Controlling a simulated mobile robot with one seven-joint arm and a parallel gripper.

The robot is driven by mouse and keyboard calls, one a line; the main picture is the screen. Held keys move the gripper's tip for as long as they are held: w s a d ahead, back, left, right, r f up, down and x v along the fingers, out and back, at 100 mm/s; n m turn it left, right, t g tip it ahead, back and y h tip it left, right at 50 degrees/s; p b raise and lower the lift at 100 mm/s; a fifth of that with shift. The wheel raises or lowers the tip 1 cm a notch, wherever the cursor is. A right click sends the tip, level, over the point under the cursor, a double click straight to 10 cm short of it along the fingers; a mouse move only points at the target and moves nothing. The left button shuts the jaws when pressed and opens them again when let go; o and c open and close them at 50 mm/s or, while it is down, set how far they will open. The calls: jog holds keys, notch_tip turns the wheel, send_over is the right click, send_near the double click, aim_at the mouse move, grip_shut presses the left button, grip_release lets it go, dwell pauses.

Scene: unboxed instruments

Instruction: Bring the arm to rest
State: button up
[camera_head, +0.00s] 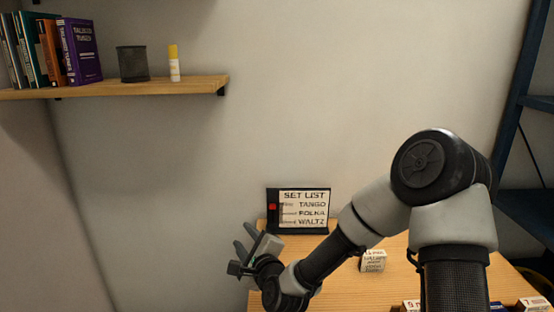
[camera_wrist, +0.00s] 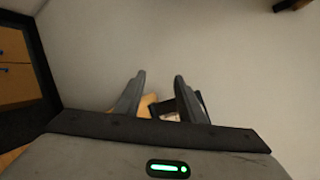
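My gripper (camera_head: 246,252) is over the left edge of the wooden table (camera_head: 342,291), in front of and to the left of the set list sign. In the wrist view its two fingers (camera_wrist: 159,80) stand apart with nothing between their tips, and plain wall lies beyond them. My arm is bent, with the elbow raised at the right of the head view and the forearm sloping down to the left.
The set list sign (camera_head: 303,211) stands at the table's back. A small white lettered box (camera_head: 373,260) is right of my forearm. More boxes (camera_head: 533,304) line the front edge. A wall shelf (camera_head: 150,87) holds books, a dark cup (camera_head: 133,64) and a yellow-capped tube (camera_head: 174,64).

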jog(key=s+d+r+n+g+h, duration=0.55)
jog(key=s+d+r+n, duration=0.65)
jog(key=d+r+n, duration=0.45)
jog(key=s+d+f+n+g+h, duration=0.1)
jog(key=s+d+n+g, duration=0.15)
jog(key=s, duration=0.75)
jog(key=s+d+f+n+g, duration=0.15)
jog(key=s+d, duration=0.25)
jog(key=s, duration=0.6)
notch_tip(320, 180, up, 21)
jog(key=p, duration=2)
jog(key=shift+s+a+f+t+p, duration=0.2)
jog(key=shift+t+p, duration=0.1)
jog(key=shift+t, duration=0.05)
